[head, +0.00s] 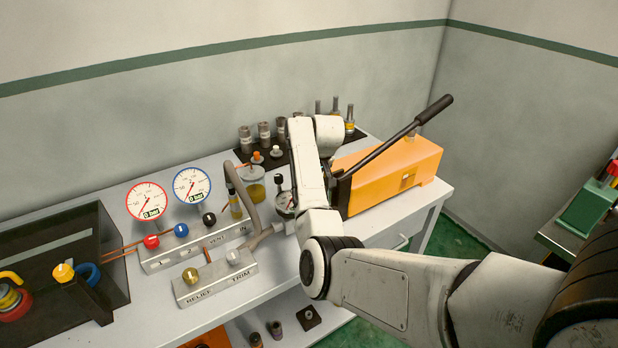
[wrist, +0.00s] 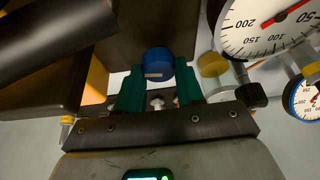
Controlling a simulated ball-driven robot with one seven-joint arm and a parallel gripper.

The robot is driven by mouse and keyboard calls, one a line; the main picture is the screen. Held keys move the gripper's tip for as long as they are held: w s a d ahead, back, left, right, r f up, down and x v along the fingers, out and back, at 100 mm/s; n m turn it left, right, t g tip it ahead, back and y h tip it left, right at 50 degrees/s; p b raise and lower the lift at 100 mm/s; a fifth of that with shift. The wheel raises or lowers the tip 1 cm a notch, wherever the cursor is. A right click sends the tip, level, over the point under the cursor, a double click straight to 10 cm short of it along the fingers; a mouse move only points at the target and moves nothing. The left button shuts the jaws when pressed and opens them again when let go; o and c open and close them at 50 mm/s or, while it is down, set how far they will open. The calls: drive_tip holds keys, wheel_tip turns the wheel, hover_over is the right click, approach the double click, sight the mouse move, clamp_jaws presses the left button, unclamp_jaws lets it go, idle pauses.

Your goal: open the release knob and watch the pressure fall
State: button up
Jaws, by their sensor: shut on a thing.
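My gripper (wrist: 160,85) shows in the wrist view with its green fingers shut on a round blue knob (wrist: 157,62), one finger on each side. A small pale label is on the knob's side. In the head view my arm hides the gripper and the knob. The hand pump (head: 395,175) is an orange box with a long black lever (head: 400,140) raised up to the right. A white pressure gauge (head: 286,203) stands left of my arm, partly hidden. A large gauge (wrist: 270,25) with a red needle is cut off at the wrist view's upper right; I cannot read its exact value.
Red-rimmed (head: 147,200) and blue-rimmed (head: 192,186) gauges read 0 bar above a valve block (head: 195,246). A relief and trim block (head: 215,278) sits in front. A dark tray (head: 60,255) is at left. Several cylindrical fittings (head: 264,134) stand behind my arm.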

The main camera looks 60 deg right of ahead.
drive_tip(key=o, duration=1)
drive_tip(key=shift+o, duration=0.2)
drive_tip(key=b+v, duration=0.1)
drive_tip(key=v, duration=0.9)
drive_tip(key=shift+r, duration=0.35)
drive_tip(key=shift+s+a, duration=0.1)
drive_tip(key=shift+s, duration=0.1)
